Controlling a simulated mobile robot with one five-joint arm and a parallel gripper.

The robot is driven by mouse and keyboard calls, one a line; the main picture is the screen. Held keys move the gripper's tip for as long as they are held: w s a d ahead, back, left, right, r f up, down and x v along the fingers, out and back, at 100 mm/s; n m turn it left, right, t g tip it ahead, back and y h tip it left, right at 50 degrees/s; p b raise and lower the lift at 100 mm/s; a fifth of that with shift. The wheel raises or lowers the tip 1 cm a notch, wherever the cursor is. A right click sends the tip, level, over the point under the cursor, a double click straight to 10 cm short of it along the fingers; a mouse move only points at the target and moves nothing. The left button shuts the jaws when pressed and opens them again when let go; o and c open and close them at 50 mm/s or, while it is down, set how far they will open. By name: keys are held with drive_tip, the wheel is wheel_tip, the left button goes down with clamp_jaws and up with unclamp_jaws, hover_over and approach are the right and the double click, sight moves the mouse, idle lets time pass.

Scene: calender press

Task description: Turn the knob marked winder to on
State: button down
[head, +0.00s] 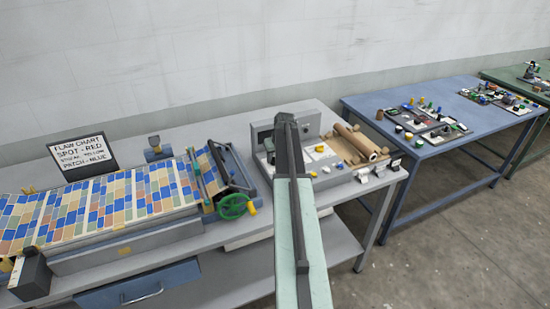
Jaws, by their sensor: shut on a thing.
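The calender press (130,243) runs along the grey bench at left, with a multicoloured patterned sheet on it and a green handwheel (232,206) at its right end. A grey unit (333,180) stands right of it, with a raised back panel (262,130) and small white parts on top. My arm reaches up across this unit and covers its middle. My gripper's jaws are hidden behind the arm, so what they touch cannot be seen. No knob marked winder can be made out; small labels (362,176) at the unit's front right are too small to read.
Brown rolls (358,143) lie at the unit's right end. A flaw chart sign (83,152) stands behind the press. A blue table (425,145) with small parts is at right, a green table (520,80) beyond. The floor at lower right is clear.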

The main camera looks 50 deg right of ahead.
drive_tip(key=m+h, duration=0.1)
drive_tip(key=m, duration=0.2)
drive_tip(key=m+g, duration=0.1)
drive_tip(key=m, duration=0.1)
drive_tip(key=shift+w+a+m+h, duration=0.1)
drive_tip(key=shift+m+h, duration=0.3)
drive_tip(key=m+g, duration=0.1)
drive_tip(key=m, duration=0.2)
drive_tip(key=m+g, duration=0.1)
drive_tip(key=m, duration=0.1)
drive_tip(key=shift+w+m+h, duration=0.1)
drive_tip(key=shift+m+h, duration=0.3)
drive_tip(key=c, duration=0.9)
unclamp_jaws()
drive_tip(key=shift+c, duration=0.2)
